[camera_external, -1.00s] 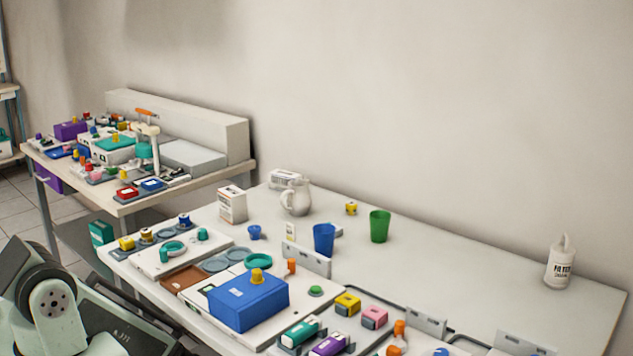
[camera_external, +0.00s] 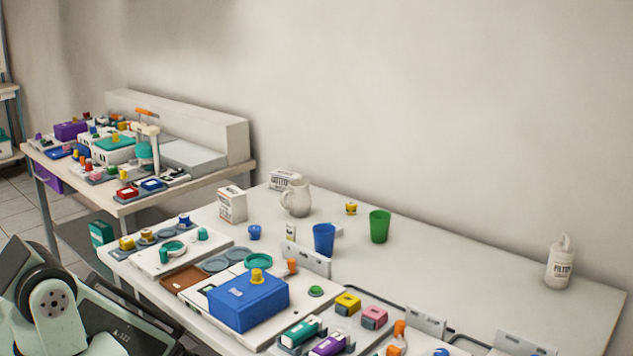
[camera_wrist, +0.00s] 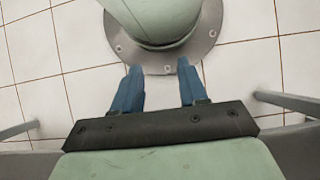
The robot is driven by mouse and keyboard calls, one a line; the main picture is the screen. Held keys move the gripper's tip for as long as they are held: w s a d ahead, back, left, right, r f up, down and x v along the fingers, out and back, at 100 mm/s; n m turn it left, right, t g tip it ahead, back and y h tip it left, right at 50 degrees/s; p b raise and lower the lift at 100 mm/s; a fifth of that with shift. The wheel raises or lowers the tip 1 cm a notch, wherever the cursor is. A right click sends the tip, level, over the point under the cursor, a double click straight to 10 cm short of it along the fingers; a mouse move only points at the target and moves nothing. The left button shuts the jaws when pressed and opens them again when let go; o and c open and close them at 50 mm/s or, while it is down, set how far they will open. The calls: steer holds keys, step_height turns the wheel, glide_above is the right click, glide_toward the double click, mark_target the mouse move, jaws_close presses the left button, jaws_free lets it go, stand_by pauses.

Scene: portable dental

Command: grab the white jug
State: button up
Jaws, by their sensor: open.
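The white jug (camera_external: 296,199) stands upright near the back of the long table, in the external view. Its handle is on the left side and a white labelled box lies just behind it. My gripper (camera_wrist: 159,88) shows only in the wrist view, with two blue fingers apart and nothing between them. It is over the tiled floor by a round grey base plate, away from the table. The jug is not in the wrist view, and the fingers are not in the external view.
A white carton (camera_external: 232,204) stands left of the jug. A blue cup (camera_external: 324,239) and a green cup (camera_external: 380,226) stand to its right. A blue box (camera_external: 248,300) and several small items fill the front. The table's right part is mostly clear, with a white bottle (camera_external: 559,265).

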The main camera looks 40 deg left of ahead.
steer(key=shift+o, duration=0.2)
steer(key=o, duration=0.9)
